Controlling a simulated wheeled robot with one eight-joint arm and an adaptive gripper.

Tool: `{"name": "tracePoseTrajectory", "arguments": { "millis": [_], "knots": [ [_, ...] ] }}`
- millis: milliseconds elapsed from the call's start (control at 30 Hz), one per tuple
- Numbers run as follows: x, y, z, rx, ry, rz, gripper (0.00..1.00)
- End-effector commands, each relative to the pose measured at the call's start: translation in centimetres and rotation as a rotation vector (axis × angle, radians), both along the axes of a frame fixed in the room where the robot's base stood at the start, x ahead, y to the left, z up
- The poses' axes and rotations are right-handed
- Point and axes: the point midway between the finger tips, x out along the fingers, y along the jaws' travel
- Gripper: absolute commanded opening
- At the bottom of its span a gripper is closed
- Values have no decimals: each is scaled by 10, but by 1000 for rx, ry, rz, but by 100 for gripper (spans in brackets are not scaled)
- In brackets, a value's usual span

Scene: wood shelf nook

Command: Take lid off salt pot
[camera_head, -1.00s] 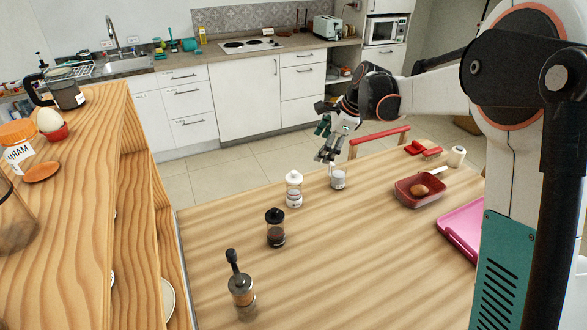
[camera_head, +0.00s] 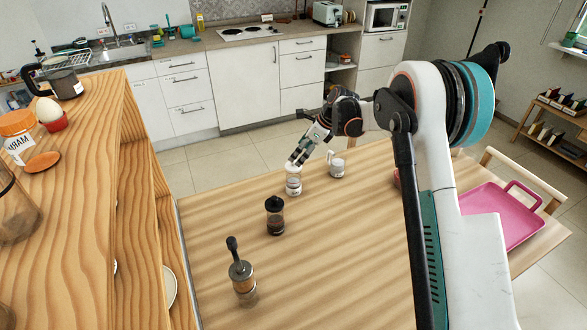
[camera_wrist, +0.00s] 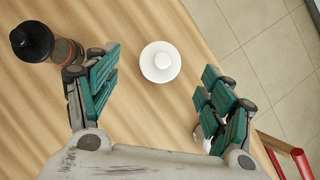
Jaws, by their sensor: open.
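The salt pot (camera_head: 293,187) is a small clear jar with white contents, upright on the wooden table. Its white lid (camera_head: 293,172) is on it, and the gripper partly hides its top. In the wrist view I look down on the round lid (camera_wrist: 160,62) with its central knob, and it hides the jar body. My gripper (camera_head: 294,162) is just above the lid. Its teal-padded fingers are open and empty, one on each side of the lid, with gaps on both sides.
A dark-lidded jar (camera_head: 274,217) stands close by on the left, also in the wrist view (camera_wrist: 35,42). A crank mill (camera_head: 241,275) is nearer. A small pale pot (camera_head: 337,168) stands to the right. A pink tray (camera_head: 495,215) lies at the right; a wooden shelf (camera_head: 100,185) borders the left.

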Motion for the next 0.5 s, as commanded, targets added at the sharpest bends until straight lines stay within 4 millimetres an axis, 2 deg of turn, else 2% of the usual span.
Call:
{"name": "tracePoseTrajectory", "arguments": {
  "millis": [267, 500],
  "knots": [
    [4, 7, -15, -1, -1, 0, 75],
    [13, 20, -43, -1, -2, 1, 75]
  ]
}}
